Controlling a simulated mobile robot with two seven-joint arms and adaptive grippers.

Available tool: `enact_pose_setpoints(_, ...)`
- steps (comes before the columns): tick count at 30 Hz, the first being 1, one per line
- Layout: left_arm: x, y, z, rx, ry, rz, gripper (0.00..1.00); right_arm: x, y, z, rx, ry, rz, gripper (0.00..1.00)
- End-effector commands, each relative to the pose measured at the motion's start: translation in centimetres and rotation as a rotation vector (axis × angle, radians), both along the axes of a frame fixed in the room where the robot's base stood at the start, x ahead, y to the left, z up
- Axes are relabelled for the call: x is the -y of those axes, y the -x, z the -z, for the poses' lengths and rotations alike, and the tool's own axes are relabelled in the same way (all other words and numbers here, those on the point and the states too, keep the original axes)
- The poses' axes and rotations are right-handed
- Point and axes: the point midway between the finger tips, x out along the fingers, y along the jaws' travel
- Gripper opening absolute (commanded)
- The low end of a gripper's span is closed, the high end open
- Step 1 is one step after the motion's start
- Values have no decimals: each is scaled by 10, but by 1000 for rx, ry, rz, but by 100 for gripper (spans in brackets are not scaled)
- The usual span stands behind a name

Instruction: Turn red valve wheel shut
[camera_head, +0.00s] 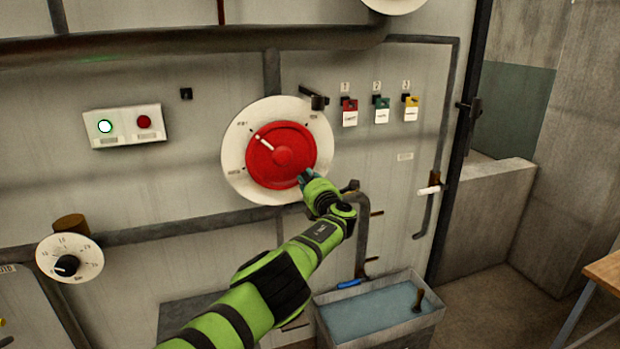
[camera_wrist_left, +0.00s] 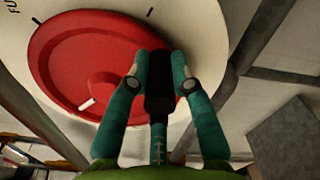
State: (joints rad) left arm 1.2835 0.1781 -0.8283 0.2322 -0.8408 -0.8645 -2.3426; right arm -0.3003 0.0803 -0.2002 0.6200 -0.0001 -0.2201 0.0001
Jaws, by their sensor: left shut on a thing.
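The red valve wheel (camera_head: 268,168) is a round disc on a white dial plate (camera_head: 233,142) on the grey wall panel. A white pointer mark on it points to the upper left in the head view. My left gripper (camera_head: 306,178) is at the wheel's lower right rim. In the left wrist view the wheel (camera_wrist_left: 85,60) fills the upper left, and my left gripper (camera_wrist_left: 158,82) is shut on a dark handle at its rim. The handle is mostly hidden by the fingers in the head view. My right gripper is not in view.
A dark lever (camera_head: 314,98) sticks out above right of the wheel. A pipe (camera_head: 364,235) runs down beside my left wrist. A water basin (camera_head: 385,310) stands below. A push-button box (camera_head: 126,126) is at left, and coloured tags (camera_head: 381,112) hang at right.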

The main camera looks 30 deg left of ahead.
Motion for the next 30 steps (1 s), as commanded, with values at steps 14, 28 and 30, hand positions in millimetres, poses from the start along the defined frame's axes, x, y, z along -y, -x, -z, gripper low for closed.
enact_pose_setpoints(14, -3, 2, 3, -6, -1, -8, 47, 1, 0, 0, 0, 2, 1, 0)
enact_pose_setpoints(28, -2, 0, -16, 1, 1, -4, 47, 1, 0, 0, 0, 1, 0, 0)
enact_pose_setpoints(30, -2, 1, -23, 0, 0, -3, 47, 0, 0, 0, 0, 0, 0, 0)
